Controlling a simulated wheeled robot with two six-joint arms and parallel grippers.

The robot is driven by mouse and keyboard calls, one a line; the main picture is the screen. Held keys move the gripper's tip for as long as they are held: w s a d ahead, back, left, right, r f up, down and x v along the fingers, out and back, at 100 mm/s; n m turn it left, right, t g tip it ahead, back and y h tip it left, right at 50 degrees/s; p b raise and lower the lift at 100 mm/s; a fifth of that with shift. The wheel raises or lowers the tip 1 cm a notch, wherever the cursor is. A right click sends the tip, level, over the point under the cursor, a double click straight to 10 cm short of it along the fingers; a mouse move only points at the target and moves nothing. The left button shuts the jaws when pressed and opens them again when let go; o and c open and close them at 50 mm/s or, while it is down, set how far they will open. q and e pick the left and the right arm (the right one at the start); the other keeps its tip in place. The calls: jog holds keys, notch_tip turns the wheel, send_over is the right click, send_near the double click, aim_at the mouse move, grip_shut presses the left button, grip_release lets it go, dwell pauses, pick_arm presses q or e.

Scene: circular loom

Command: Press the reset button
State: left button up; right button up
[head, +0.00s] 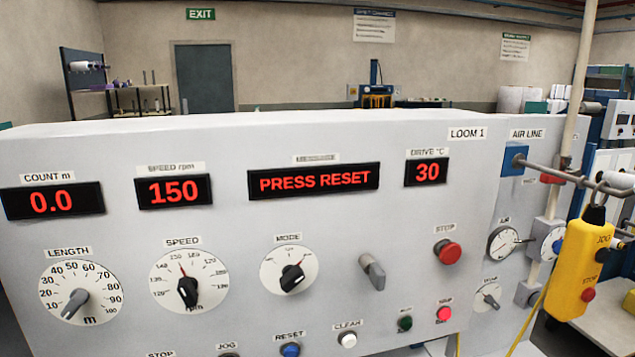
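The blue reset button (290,350) sits at the bottom edge of the white loom panel (330,215), under a RESET label (289,335). The lower part of the button is cut off by the picture's edge. The red message display (314,180) reads PRESS RESET. Neither of my grippers shows in the head view.
A white CLEAR button (347,340) is right of reset; a partly cut-off JOG button (229,354) is left. A green button (405,323), a lit red button (444,314) and a red STOP button (447,252) are farther right. A yellow pendant (582,265) hangs at right.

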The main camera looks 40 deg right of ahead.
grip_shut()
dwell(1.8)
